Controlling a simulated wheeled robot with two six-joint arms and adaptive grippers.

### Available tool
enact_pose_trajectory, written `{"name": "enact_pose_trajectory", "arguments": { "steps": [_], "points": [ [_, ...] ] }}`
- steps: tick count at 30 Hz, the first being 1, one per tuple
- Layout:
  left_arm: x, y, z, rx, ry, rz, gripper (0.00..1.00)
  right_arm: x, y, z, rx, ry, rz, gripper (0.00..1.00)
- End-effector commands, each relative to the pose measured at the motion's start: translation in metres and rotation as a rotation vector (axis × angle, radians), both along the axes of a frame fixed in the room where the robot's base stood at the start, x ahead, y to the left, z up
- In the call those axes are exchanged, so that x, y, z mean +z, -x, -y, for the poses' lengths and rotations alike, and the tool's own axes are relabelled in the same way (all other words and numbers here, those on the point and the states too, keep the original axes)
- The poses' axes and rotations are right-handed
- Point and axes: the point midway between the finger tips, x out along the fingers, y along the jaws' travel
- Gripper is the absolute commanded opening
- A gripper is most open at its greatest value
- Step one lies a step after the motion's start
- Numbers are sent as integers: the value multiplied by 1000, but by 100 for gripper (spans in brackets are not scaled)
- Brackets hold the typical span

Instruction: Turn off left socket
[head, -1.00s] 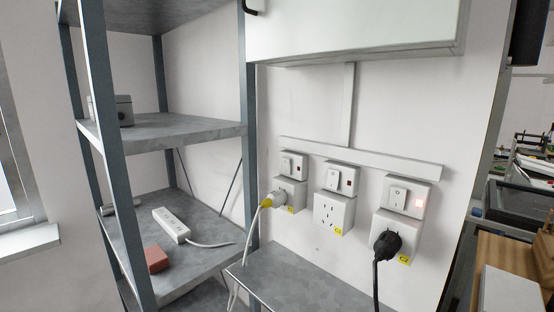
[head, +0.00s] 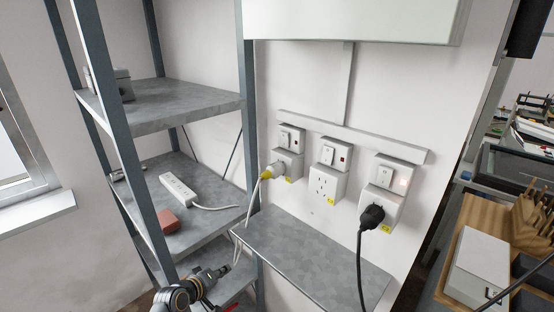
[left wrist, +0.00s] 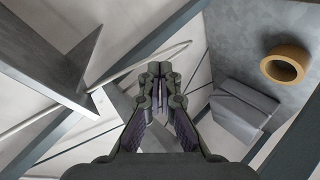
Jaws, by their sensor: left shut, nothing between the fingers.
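The left socket (head: 290,138) is on the white wall, with a rocker switch and a small dark indicator in its upper box. A white and yellow plug (head: 272,171) with a pale cable is in its lower box. My left gripper (head: 228,268) is low at the bottom of the head view, below and left of the socket and apart from it. In the left wrist view its fingers (left wrist: 158,70) are together and empty. The socket is not visible in the left wrist view. My right gripper is in neither current view.
The middle socket (head: 327,165) is empty; the right socket (head: 385,185) has a black plug (head: 371,216) and a lit indicator.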

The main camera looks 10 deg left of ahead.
Motion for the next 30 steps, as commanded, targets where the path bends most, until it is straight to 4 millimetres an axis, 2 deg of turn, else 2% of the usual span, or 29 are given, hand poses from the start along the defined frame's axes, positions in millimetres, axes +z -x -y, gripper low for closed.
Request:
{"name": "enact_pose_trajectory", "arguments": {
  "steps": [1, 2, 3, 5, 6, 9, 12, 16, 30],
  "points": [
    [69, -21, 9, 1, 99, 82, 0, 12, 0, -2, -1, -2, 0, 40],
    [104, -30, 14, 0, 168, 123, 0, 15, 0, -2, -1, -3, -1, 40],
    [150, -39, 23, -6, 263, 174, 0, 18, 1, -2, -1, -3, -1, 40],
    [214, -45, 35, -29, 393, 235, 0, 23, 1, -2, -1, -3, -2, 40],
    [251, -46, 42, -49, 473, 267, 0, 26, 1, -2, -1, -3, -2, 40],
    [326, -39, 59, -109, 632, 316, 0, 32, 1, -2, -1, -3, -3, 40],
    [370, -29, 70, -157, 730, 336, 0, 35, 1, -2, -1, -2, -3, 40],
    [391, -22, 76, -184, 784, 341, 0, 36, 2, 0, 0, 0, -4, 40],
    [392, -22, 76, -185, 785, 341, 0, 36, 3, 3, 1, 4, -6, 40]
  ]
}}
